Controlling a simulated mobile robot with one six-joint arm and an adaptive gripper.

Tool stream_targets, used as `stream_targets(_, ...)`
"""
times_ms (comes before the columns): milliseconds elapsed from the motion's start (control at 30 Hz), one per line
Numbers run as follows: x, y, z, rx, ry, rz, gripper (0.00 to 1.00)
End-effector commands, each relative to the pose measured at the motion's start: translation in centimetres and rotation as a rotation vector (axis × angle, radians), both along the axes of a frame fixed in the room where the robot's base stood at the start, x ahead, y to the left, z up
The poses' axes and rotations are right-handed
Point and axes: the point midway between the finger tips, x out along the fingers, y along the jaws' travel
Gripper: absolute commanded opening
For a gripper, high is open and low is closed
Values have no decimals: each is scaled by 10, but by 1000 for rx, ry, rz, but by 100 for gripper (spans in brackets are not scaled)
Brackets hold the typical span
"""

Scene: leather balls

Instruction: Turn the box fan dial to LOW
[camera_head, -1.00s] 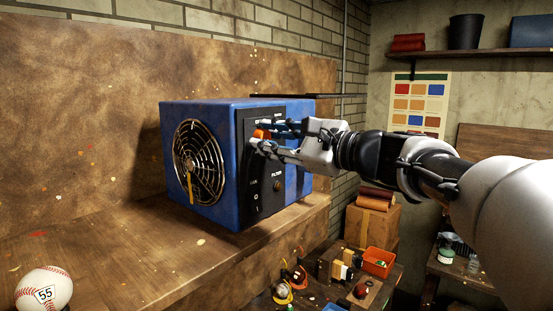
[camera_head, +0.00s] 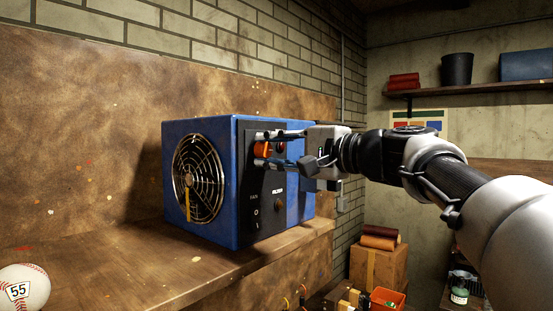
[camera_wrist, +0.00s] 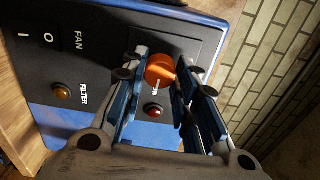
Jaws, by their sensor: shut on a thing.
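The blue box fan (camera_head: 205,132) stands on a wooden shelf, with its round grille at the left and a black control panel (camera_head: 264,215) facing my arm. The orange dial (camera_head: 262,149) is on the upper part of the panel. My gripper (camera_head: 275,149) reaches it from the right and is shut on it. In the wrist view, the dial (camera_wrist: 160,69) with a pale pointer line sits between the fingertips (camera_wrist: 160,75). The dial's setting labels are hidden or too small to read.
A red light (camera_wrist: 154,110), an amber knob or light (camera_wrist: 62,91) and a FAN switch (camera_wrist: 40,37) are on the panel near my fingers. A baseball (camera_head: 22,288) marked 55 lies on the shelf (camera_head: 130,285) at the lower left.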

Motion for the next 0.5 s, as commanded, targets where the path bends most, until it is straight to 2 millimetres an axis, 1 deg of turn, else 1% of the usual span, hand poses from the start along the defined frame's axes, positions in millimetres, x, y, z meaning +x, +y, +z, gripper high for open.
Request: stream_targets(500,0,0,0,-23,-30,0,3)
